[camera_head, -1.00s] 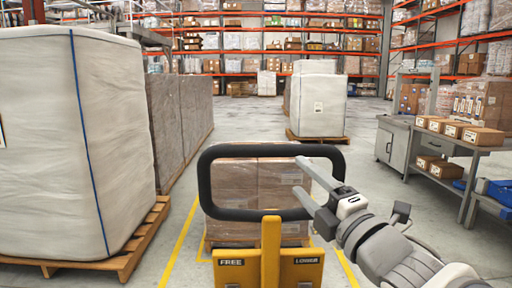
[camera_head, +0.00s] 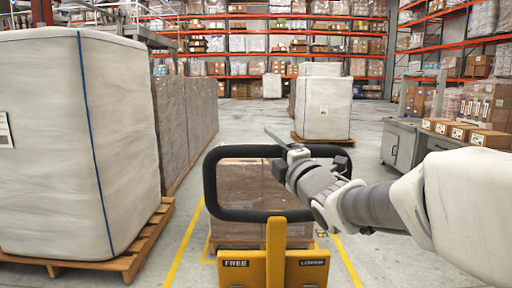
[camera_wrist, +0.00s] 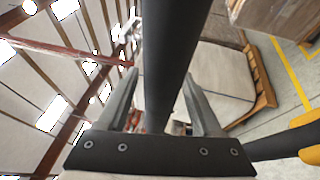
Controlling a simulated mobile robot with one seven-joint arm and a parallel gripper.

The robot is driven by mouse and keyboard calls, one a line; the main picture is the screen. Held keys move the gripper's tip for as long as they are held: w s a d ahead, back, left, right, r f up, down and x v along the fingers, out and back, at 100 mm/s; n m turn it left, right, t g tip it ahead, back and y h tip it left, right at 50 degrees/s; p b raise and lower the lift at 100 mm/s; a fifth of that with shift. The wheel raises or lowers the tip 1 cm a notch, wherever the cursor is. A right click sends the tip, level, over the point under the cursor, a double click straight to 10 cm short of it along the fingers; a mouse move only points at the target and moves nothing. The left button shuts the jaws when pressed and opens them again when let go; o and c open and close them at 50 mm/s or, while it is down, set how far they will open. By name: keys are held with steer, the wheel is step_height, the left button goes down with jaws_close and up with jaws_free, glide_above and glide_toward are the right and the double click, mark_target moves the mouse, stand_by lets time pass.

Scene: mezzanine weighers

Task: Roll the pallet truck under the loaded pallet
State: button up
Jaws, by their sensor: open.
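The pallet truck's yellow head (camera_head: 272,268), marked FREE and LOWER, stands in front of me with a black loop handle (camera_head: 209,185). The truck's forks are out of view.
A tall white wrapped load on a wooden pallet (camera_head: 125,262) stands close on the left, with grey wrapped loads (camera_head: 185,120) behind it. Another white load (camera_head: 322,108) stands farther ahead. A grey workbench (camera_head: 398,145) with cartons is at the right. Floor between is clear.

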steer(key=shift+w, duration=0.15)
steer(key=shift+c, duration=0.4)
jaws_close()
stand_by(1.0)
